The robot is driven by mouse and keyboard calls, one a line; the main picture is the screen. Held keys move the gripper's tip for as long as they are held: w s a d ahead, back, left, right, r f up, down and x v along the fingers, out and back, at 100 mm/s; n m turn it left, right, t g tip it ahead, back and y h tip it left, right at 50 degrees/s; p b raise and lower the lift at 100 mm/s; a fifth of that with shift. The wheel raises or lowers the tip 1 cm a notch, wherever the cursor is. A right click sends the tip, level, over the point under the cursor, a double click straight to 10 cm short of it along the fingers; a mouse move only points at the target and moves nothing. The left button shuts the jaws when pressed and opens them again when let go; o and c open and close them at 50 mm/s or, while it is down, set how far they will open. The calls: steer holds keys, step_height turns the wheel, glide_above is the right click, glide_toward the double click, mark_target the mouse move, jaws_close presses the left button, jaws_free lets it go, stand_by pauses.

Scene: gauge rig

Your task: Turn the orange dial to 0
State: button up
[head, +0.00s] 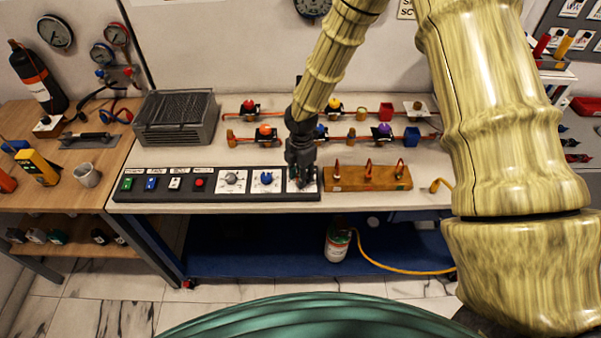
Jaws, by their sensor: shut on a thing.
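My gripper (301,182) points down over the right end of the black control panel (207,197). It is shut on the knob of the rightmost dial there, taken as the orange dial. The gripper covers the knob, so its colour and pointer cannot be read. Part of that dial's white face plate (312,187) shows beside the fingers. To its left on the panel are a blue dial (266,179) and a grey dial (232,180), each on a white scale plate.
Left of the dials are several coloured switches and a red button (199,183). Pipes with coloured valves (265,132) run behind. A grey ribbed box (176,118) stands back left.

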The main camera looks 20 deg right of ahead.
steer(key=shift+w, duration=0.1)
stand_by(0.4)
steer(key=o, duration=1)
steer(key=shift+d, duration=0.1)
steer(key=shift+r, duration=0.1)
step_height(320, 180, up, 12)
steer(key=shift+f, duration=0.1)
